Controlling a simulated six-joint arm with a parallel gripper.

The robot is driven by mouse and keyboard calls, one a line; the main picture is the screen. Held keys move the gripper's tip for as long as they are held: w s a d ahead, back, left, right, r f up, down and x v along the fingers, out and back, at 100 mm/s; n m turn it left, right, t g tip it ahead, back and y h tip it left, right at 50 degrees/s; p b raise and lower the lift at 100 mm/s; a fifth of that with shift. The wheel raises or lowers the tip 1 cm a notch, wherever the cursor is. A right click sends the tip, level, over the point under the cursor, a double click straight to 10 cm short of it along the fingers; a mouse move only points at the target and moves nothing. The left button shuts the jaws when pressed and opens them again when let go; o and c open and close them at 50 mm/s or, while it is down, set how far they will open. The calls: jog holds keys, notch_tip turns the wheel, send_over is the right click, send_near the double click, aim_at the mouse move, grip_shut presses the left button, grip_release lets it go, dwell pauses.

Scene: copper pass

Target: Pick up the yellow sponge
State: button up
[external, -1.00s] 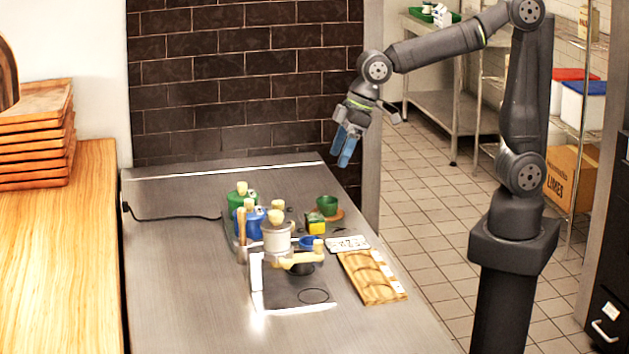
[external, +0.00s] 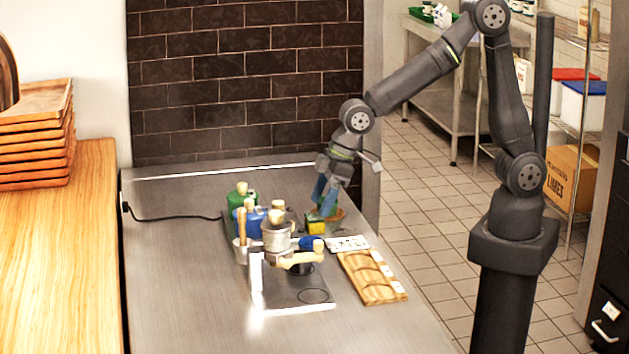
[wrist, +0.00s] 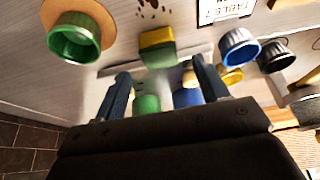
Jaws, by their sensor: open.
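The yellow sponge (external: 316,228) has a green layer and sits on the steel counter, towards the back right of the group of items. In the wrist view the sponge (wrist: 157,48) lies just beyond my fingertips, roughly in line with the gap between them. My gripper (external: 325,198) points down, with its blue fingers just above and partly behind the sponge. In the wrist view my gripper (wrist: 160,78) is open, with nothing between its fingers. I cannot tell the exact height above the sponge.
A green cup (wrist: 75,42) on a round wooden coaster stands close beside the sponge. A blue cup (wrist: 238,48) is on its other side. Green and blue canisters (external: 235,198), a coffee grinder (external: 277,238) and a wooden rack (external: 372,277) stand nearby.

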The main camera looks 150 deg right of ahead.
aim_at(315, 216)
jog(key=shift+x, duration=2.65)
jog(key=shift+c, duration=0.2)
jog(key=c, duration=1)
